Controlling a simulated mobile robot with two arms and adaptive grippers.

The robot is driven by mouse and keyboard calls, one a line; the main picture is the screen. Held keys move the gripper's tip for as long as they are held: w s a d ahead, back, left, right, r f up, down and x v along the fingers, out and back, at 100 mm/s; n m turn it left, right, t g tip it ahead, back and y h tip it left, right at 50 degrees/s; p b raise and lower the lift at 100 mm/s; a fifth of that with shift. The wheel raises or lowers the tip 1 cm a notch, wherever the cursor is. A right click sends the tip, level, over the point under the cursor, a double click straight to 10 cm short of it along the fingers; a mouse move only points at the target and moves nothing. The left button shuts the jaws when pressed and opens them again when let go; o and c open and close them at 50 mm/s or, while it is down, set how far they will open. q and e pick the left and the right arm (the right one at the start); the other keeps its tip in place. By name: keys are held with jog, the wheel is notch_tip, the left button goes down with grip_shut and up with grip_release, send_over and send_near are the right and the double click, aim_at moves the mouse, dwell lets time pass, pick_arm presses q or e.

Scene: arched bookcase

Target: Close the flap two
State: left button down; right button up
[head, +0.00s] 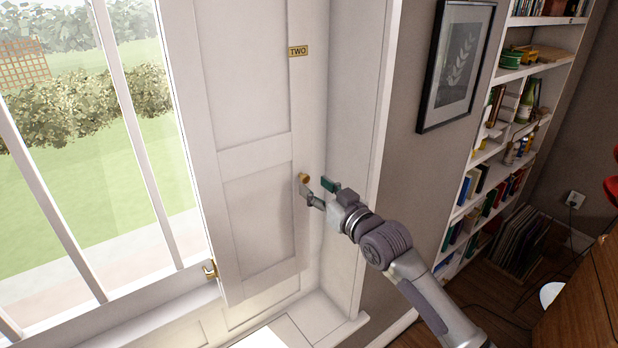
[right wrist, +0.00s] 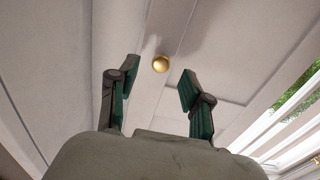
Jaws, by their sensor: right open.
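Flap two is a white panelled shutter (head: 250,190) in the head view, standing partly swung out beside the window. My left gripper is not in view.
The window (head: 95,150) with white bars is at left, with a brass catch (head: 210,269) at its lower right. A framed picture (head: 456,65) hangs on the wall right of the recess. A bookcase (head: 500,140) stands farther right, and a wooden surface (head: 590,300) is at lower right.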

aim_at(306, 180)
jog(key=shift+x, duration=1.85)
jog(key=shift+s, duration=0.1)
grip_shut()
